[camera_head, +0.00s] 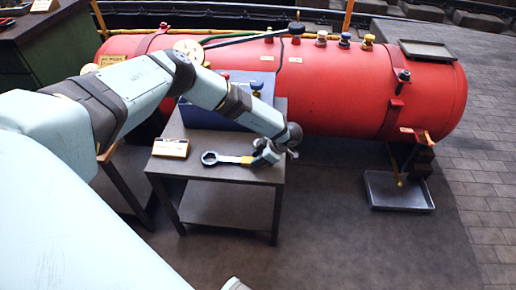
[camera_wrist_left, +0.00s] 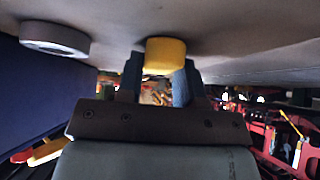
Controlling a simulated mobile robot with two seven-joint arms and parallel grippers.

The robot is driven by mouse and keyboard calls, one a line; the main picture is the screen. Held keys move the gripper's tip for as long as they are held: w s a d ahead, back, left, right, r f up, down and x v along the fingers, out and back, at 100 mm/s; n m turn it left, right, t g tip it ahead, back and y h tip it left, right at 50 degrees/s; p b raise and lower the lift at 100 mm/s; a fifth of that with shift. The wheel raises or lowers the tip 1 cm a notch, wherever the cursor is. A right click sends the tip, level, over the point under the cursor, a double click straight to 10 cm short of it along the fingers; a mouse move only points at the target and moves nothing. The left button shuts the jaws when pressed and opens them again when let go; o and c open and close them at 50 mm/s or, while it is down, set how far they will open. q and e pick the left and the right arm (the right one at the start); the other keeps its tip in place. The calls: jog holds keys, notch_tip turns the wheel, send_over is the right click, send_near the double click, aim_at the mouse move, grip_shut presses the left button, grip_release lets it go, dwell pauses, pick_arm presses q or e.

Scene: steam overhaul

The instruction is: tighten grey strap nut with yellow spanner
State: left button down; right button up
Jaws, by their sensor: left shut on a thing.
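The yellow spanner (camera_head: 230,159) lies flat at the small table's top, its dark ring end pointing left. My left gripper (camera_head: 266,153) is shut on its right end, near the table's front right corner. In the left wrist view the spanner's yellow handle (camera_wrist_left: 165,52) is between the two fingers of the left gripper (camera_wrist_left: 158,82), and its grey ring end (camera_wrist_left: 55,38) is at upper left. I cannot tell if the spanner still touches the table. A dark nut or bolt (camera_head: 404,76) stands on the red tank's right strap; I cannot tell if it is the grey strap nut. My right gripper is not in view.
The small table (camera_head: 220,172) also bears a tan box (camera_head: 170,147) and a blue box (camera_head: 222,122). The long red tank (camera_head: 340,85) lies behind it, with several coloured caps on top. A grey tray (camera_head: 400,191) is on the floor at right.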

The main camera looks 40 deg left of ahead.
pick_arm(q)
jog(key=shift+r, duration=0.1)
notch_tip(320, 180, up, 6)
jog(key=p, duration=0.5)
jog(key=shift+p, duration=0.4)
dwell(0.6)
